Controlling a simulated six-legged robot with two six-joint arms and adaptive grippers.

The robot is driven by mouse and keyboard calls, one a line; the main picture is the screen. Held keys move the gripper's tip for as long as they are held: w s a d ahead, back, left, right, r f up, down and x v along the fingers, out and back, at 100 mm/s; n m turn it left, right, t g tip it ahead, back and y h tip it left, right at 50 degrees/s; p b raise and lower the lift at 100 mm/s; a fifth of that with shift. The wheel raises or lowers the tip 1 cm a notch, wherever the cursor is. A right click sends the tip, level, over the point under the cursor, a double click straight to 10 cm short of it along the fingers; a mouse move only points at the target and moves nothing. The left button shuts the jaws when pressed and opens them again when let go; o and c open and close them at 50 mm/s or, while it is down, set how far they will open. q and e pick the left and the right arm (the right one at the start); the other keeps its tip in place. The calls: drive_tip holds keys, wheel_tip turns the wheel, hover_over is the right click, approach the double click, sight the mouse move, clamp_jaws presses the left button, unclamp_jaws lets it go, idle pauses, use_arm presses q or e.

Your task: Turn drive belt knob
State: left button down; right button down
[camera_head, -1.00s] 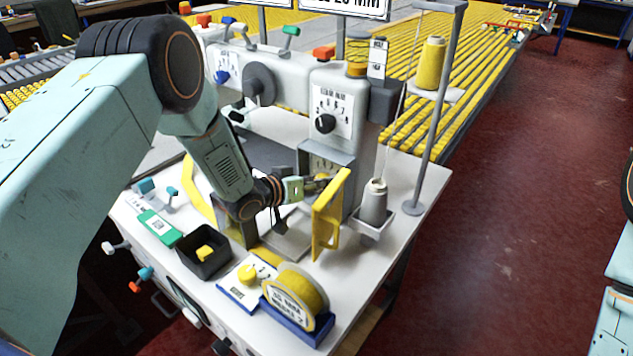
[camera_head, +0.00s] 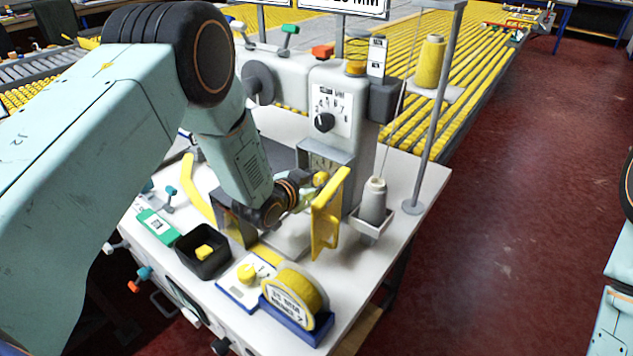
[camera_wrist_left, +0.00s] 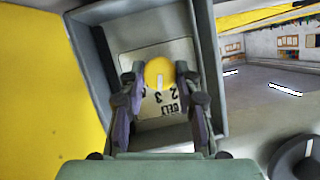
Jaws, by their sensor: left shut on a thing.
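The drive belt knob (camera_wrist_left: 159,72) is a yellow round knob with a pale pointer line, on a plate inside a grey open-fronted housing (camera_head: 328,150). The plate (camera_wrist_left: 163,104) carries digits and a "BELT" label, upside down in the left wrist view. My left gripper (camera_wrist_left: 160,88) has a finger on each side of the knob and is shut on it. In the head view the left gripper (camera_head: 312,188) reaches into the housing behind a yellow upright guard (camera_head: 326,222), which partly hides the fingers. My right gripper is not in view.
A black dial (camera_head: 324,122) sits above the housing. A thread cone (camera_head: 374,198) and a thread stand (camera_head: 434,120) are at right. A black bin (camera_head: 203,262), a yellow knob on a white-and-blue base (camera_head: 247,273) and a tape roll (camera_head: 296,291) stand in front.

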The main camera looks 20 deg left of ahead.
use_arm(q)
drive_tip(key=shift+m+y, duration=0.3)
drive_tip(key=c, duration=1)
unclamp_jaws()
drive_tip(key=shift+f, duration=0.1)
drive_tip(key=shift+o, duration=0.2)
drive_tip(key=v, duration=1.2)
drive_tip(key=shift+s+f, duration=0.1)
